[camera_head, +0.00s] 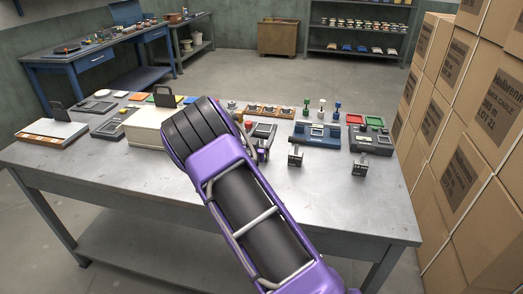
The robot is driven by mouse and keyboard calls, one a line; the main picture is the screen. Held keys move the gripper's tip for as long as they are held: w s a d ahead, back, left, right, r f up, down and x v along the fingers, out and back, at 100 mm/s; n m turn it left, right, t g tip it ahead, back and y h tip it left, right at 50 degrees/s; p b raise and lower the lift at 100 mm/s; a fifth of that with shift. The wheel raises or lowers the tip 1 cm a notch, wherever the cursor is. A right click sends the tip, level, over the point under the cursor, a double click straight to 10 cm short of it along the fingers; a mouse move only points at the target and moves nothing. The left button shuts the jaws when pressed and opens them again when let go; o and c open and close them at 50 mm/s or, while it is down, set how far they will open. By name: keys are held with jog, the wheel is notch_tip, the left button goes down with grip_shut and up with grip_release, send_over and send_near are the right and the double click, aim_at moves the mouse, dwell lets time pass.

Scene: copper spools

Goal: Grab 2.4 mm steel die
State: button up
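Small round metal pieces that look like dies sit in a row of orange-brown holders (268,111) at the back middle of the grey workbench (330,205). I cannot read any size, so I cannot tell which is the 2.4 mm steel die. Two small dark stands with label plates, a left one (295,157) and a right one (360,164), stand on the front part of the bench. My purple arm reaches over the bench and hides part of it. My gripper is mostly hidden behind the arm; a small purple and dark part shows beside it. Its fingertips are not visible.
A blue-grey device (315,134) and a dark device (371,141) stand at right. A cream box (146,128) and a flat tray-like device (50,135) are at left. Stacked cartons (470,120) rise beside the bench's right end. The bench's front right is clear.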

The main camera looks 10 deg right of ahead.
grip_shut()
jog(key=shift+r, duration=0.15)
